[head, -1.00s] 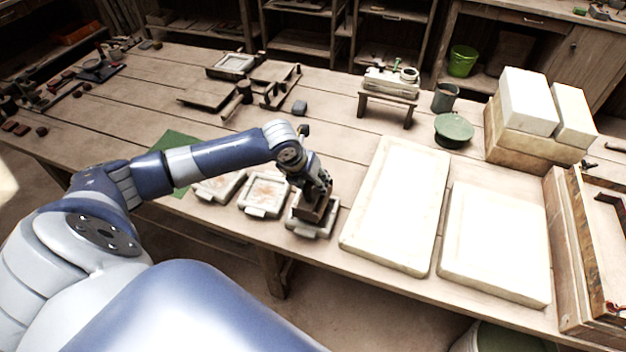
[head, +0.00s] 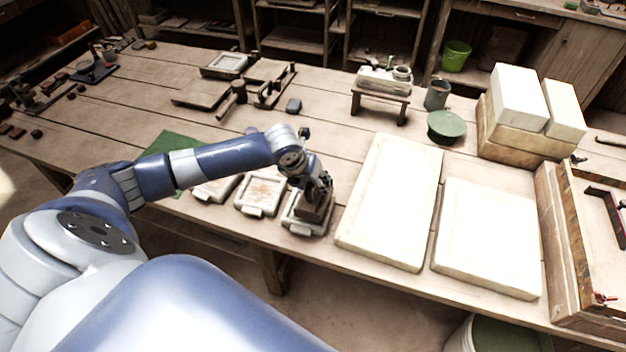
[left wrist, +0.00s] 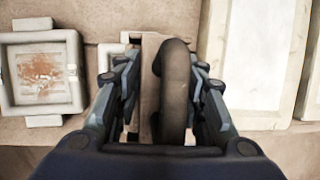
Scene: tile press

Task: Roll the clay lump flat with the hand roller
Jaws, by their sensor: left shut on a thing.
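My left gripper (head: 321,188) is shut on a brown block with a dark arched handle (left wrist: 175,90). In the head view the brown block (head: 316,208) is over the rightmost of the small pale framed moulds (head: 303,228); I cannot tell whether it touches. The gripper hides part of that mould. A short dark cylinder with a thin handle (head: 239,91), perhaps the hand roller, lies farther back on the table. A small grey-blue lump (head: 293,105), perhaps the clay, sits to its right. My right gripper is not in view.
Two large pale slabs (head: 392,205) (head: 487,238) lie right of the gripper. A small bench (head: 380,97), a green-lidded pot (head: 446,126) and stacked white blocks (head: 518,98) stand behind. A second mould (head: 259,193) with reddish residue and a green mat (head: 170,145) lie left.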

